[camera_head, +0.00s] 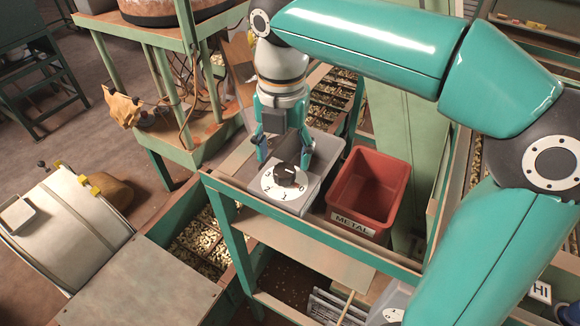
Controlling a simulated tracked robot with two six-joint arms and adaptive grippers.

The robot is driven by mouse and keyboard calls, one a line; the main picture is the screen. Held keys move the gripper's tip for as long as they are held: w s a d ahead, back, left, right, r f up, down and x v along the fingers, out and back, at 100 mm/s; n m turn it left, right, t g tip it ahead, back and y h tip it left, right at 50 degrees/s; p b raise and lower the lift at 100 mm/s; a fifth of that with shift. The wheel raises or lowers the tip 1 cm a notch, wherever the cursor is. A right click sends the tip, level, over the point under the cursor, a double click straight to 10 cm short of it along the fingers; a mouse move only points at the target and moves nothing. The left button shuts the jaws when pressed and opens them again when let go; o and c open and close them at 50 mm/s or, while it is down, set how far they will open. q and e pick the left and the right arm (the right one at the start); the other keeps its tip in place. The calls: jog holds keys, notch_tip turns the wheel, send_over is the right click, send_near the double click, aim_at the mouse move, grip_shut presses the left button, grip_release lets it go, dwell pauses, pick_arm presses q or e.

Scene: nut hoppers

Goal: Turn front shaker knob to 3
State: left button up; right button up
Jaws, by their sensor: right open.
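The front shaker knob (287,174) is a black dial with a light pointer mark. It sits on a white numbered disc (275,190) on top of a grey box (305,195). The digits 0, 1, 2 and 3 show around the disc, and the pointer mark appears to face right, on the side of the 0. My right gripper (283,155) comes down from above, with its teal fingers open on either side of the knob. I cannot tell whether the fingers touch it. My left gripper is not in view.
A red bin (372,185) labelled METAL stands just right of the knob box on the green-framed stand (320,233). A trough of nuts (203,243) lies below left. A tan glove (120,108) hangs at the hopper frame. Open floor (45,130) is at the left.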

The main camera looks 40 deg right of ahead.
aim_at(285, 170)
jog(key=shift+f, duration=2.05)
jog(key=shift+s, duration=0.1)
jog(key=shift+c, duration=0.2)
